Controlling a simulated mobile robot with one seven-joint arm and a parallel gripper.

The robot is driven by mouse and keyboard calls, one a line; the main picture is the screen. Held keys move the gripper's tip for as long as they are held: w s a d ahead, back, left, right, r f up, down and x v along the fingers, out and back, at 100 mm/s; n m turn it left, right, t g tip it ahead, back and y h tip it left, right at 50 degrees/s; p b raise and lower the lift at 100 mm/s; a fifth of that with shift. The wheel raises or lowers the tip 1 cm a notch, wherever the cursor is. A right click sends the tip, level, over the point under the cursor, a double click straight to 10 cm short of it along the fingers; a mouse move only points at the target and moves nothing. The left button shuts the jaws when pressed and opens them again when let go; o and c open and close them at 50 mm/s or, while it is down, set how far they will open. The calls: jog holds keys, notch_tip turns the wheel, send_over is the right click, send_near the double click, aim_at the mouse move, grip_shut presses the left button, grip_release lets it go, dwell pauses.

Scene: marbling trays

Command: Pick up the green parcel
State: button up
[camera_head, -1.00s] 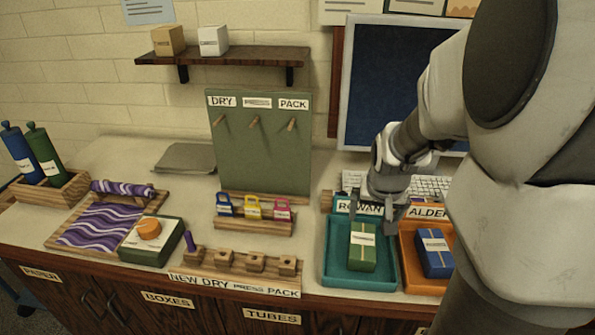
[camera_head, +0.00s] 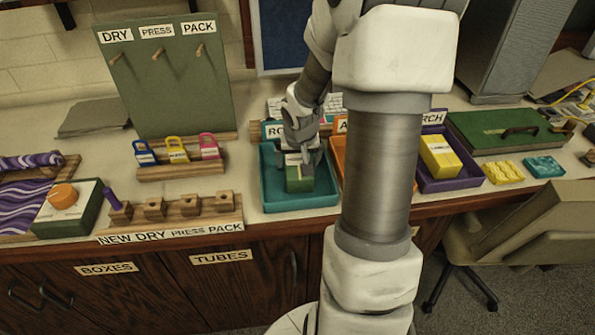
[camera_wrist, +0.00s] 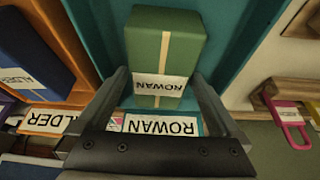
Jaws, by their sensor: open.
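The green parcel (camera_head: 299,180) sits in the teal tray (camera_head: 300,204) labelled ROWAN. It has a pale band and a white ROWAN label. My gripper (camera_head: 304,160) is over the tray, at the parcel's upper part, and hides some of it. In the wrist view, the green parcel (camera_wrist: 164,50) lies ahead between the two fingers of my gripper (camera_wrist: 160,80), which are apart on either side of its near end. I cannot tell whether either finger touches it.
An orange tray (camera_wrist: 75,25) with a blue parcel (camera_wrist: 30,62) stands beside the teal tray. A purple tray (camera_head: 449,184) with a yellow parcel (camera_head: 440,157) is further right. Padlocks (camera_head: 177,150) and wooden blocks (camera_head: 186,205) stand to the left.

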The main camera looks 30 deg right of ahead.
jog(key=shift+w+d+f, duration=0.1)
jog(key=shift+w+f, duration=0.1)
jog(key=shift+f, duration=0.4)
jog(key=c, duration=1.4)
jog(key=shift+r, duration=0.1)
jog(key=shift+c, duration=0.6)
